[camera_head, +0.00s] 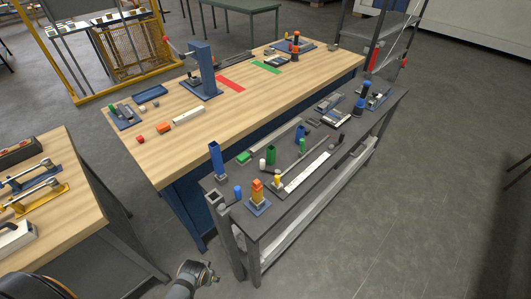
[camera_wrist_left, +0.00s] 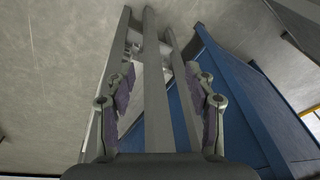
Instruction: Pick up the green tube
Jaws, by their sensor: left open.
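A green upright tube (camera_head: 271,155) stands on the dark narrow bench (camera_head: 225,186), among small white, blue and yellow parts. Another small green upright piece (camera_head: 302,145) is a little to its right, and a green block (camera_head: 243,157) lies to its left. My left gripper (camera_wrist_left: 160,74) is open and empty in the left wrist view, with grey bench legs and a blue cabinet side beyond its fingers. The green tube does not show in that view. The right gripper is not visible.
A blue upright tube (camera_head: 215,159) and an orange stack on a blue base (camera_head: 258,207) stand near the green tube. A long wooden workbench (camera_head: 180,148) stands behind. Another wooden bench (camera_head: 75,205) is at left. Grey floor (camera_head: 380,230) is open at right.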

